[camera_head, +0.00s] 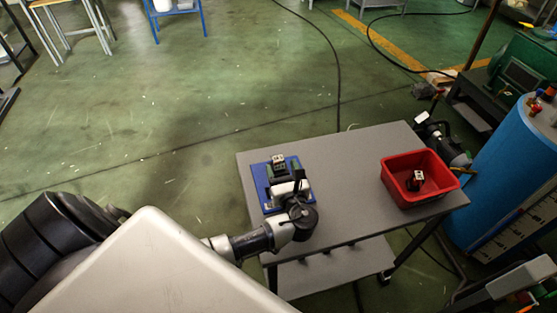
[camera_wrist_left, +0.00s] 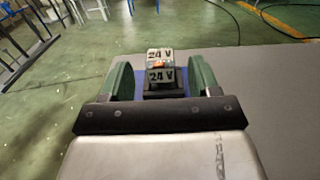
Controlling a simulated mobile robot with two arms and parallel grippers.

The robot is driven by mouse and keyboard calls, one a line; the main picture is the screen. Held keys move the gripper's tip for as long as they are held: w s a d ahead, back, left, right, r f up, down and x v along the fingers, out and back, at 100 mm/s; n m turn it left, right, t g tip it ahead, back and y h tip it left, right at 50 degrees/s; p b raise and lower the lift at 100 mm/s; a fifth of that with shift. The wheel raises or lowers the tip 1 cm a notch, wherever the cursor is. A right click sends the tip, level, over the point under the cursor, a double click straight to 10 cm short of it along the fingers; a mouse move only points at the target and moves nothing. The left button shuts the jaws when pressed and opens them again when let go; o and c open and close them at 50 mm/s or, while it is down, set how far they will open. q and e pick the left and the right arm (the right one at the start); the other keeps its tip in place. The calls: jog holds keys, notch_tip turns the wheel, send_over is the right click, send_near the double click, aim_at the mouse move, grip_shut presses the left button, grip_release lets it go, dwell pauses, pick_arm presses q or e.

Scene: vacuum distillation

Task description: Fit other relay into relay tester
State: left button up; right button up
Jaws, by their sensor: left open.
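A dark relay (camera_head: 279,160) with pale marks on top stands upright on the blue-based relay tester (camera_head: 259,184), at the left of the grey table. My left gripper (camera_head: 285,173) is at the tester, close beside this relay. In the left wrist view the relay (camera_wrist_left: 160,58) shows "24 V" labels and stands ahead, between the two green fingers (camera_wrist_left: 160,80). The fingers are open with gaps on both sides. Another relay (camera_head: 415,180) lies in the red bin (camera_head: 436,196). My gripper and wrist hide part of the tester.
The grey table (camera_head: 340,170) has free room between the tester and the red bin. A blue cylinder (camera_head: 510,165) and dark machinery (camera_head: 440,143) stand close to its right side. A cable (camera_head: 337,80) runs over the green floor behind it.

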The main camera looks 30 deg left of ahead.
pick_arm(q)
jog(key=v, duration=0.7)
jog(key=shift+s+d, duration=0.25)
